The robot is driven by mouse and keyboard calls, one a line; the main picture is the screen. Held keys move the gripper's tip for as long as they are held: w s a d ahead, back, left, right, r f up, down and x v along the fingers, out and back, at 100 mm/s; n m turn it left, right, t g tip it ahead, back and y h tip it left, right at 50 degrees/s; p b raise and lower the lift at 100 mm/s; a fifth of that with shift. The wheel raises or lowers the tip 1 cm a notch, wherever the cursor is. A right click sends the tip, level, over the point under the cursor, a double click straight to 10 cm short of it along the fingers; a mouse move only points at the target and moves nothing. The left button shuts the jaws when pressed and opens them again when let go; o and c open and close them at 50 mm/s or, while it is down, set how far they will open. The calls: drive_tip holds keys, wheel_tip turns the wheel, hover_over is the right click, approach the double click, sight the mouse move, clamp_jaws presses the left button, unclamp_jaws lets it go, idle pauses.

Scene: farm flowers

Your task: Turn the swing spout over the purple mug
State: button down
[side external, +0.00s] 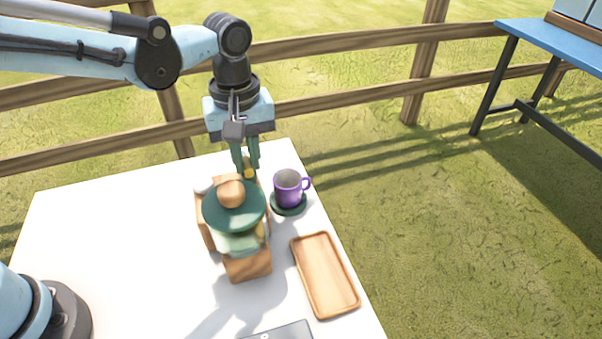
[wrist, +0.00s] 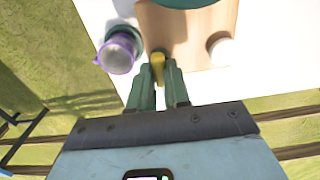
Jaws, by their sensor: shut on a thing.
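A dispenser with a green lid (side external: 233,212), a round wooden knob (side external: 231,193) and a wooden stand (side external: 247,266) stands on the white table. A small yellow spout (side external: 249,173) sticks out on its far side and also shows in the wrist view (wrist: 158,60). My gripper (side external: 246,167) reaches down from above, its green fingers (wrist: 158,88) shut on the spout. The purple mug (side external: 288,190) stands upright on a dark green coaster (side external: 289,208), right of the spout. In the wrist view the mug (wrist: 117,58) is left of the spout, clearly apart from it.
A wooden tray (side external: 325,273) lies empty in front of the mug. A grey flat item (side external: 277,331) is at the near edge. A white round thing (side external: 203,186) sits left of the dispenser's top. The left of the table (side external: 100,220) is mostly free. A wooden fence runs behind.

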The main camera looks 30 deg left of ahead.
drive_tip(key=m, duration=0.4)
drive_tip(key=shift+m, duration=0.4)
drive_tip(key=m, duration=0.9)
drive_tip(key=shift+m, duration=2.1)
drive_tip(key=c, duration=1.1)
unclamp_jaws()
